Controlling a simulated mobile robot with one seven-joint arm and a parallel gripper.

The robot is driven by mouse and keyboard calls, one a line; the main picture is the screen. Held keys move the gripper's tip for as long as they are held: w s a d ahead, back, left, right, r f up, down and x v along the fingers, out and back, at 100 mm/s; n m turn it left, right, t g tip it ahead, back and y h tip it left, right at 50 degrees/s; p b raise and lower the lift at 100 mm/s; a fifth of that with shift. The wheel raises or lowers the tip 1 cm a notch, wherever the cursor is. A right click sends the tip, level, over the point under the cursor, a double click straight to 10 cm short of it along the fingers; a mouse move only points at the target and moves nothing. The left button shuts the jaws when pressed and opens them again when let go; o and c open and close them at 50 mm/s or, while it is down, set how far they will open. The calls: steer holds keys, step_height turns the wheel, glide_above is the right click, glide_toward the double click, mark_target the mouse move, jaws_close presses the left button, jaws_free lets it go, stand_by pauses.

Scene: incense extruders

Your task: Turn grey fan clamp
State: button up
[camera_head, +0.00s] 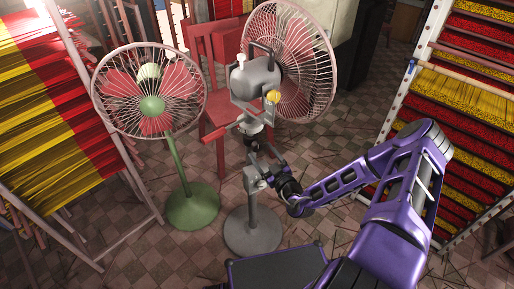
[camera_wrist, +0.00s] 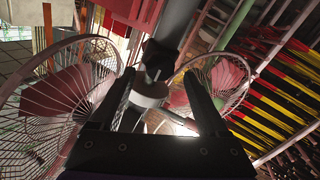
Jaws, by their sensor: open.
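The grey fan (camera_head: 257,76) stands in the middle of the head view, with a grey pole on a round grey base (camera_head: 253,232). Its clamp appears as a light collar (camera_head: 251,179) partway up the pole, close to my gripper (camera_head: 262,167). In the wrist view, a dark clamp knob (camera_wrist: 158,57) and a pale collar (camera_wrist: 151,92) show on the grey pole (camera_wrist: 178,25). My gripper (camera_wrist: 159,73) is open, with one finger on each side of the knob. I cannot tell whether either finger touches it.
A green fan (camera_head: 151,103) stands left of the grey fan. A red chair (camera_head: 216,118) is behind. Racks of red and yellow incense sticks line the left (camera_head: 45,110) and right (camera_head: 450,90). Tiled floor (camera_head: 125,245) is open between them, with scattered sticks.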

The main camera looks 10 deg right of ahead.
mark_target(258, 148)
steer(key=shift+x, duration=2.1)
jaws_close()
